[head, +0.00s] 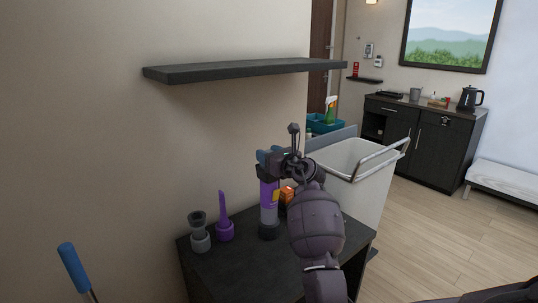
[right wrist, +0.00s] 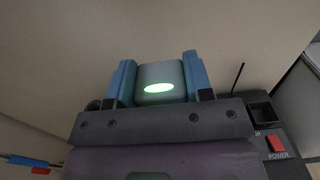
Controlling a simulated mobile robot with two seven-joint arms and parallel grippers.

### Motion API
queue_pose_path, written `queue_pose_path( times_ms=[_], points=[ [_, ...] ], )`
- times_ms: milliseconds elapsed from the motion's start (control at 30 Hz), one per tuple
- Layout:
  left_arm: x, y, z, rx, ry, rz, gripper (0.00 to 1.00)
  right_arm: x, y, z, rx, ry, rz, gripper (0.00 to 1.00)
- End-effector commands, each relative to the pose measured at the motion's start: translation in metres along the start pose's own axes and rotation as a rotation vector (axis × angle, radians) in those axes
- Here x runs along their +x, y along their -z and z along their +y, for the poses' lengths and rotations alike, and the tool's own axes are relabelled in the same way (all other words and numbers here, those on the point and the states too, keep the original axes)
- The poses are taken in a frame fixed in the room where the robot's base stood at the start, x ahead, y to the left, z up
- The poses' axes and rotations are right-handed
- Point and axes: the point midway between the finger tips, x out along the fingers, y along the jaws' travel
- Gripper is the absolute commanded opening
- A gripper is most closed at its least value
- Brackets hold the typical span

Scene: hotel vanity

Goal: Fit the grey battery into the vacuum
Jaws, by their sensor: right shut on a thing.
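The vacuum (head: 268,193) stands upright on the dark cabinet, with a purple body and a dark base. My right gripper (head: 270,156) is at its top, and its arm hides part of the area. In the right wrist view, the blue fingers of my right gripper (right wrist: 160,80) are shut on the grey battery (right wrist: 160,73), which shows a lit green oval on its end. The battery cannot be made out in the head view, and whether it is seated in the vacuum cannot be told. My left gripper is not in view.
On the cabinet top (head: 250,262), a purple nozzle (head: 224,222) and a grey brush (head: 199,232) stand left of the vacuum. An orange item (head: 287,193) is behind my arm. A black shelf (head: 245,70) hangs above. A white bin (head: 357,180) stands to the right.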

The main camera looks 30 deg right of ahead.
Motion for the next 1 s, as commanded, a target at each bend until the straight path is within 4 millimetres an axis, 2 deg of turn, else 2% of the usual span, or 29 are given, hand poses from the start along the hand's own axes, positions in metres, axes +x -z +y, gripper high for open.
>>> queue_pose_path(
  times_ms=[33, 200, 533, 767, 1000],
  points=[
    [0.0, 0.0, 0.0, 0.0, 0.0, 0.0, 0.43, 0.0, 0.001, 0.0, 0.0, 0.0, 0.001, 0.5],
    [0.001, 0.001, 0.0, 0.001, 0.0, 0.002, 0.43, 0.0, 0.001, 0.0, 0.0, 0.0, 0.001, 0.72],
    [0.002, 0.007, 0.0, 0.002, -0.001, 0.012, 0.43, 0.0, -0.004, 0.0, 0.001, 0.0, -0.001, 0.72],
    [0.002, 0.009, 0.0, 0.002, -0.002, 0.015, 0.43, -0.03, -0.001, -0.001, -0.003, 0.002, 0.002, 0.72],
    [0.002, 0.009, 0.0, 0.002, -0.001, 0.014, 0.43, -0.076, -0.001, -0.001, -0.003, 0.002, 0.001, 0.72]
  ],
)
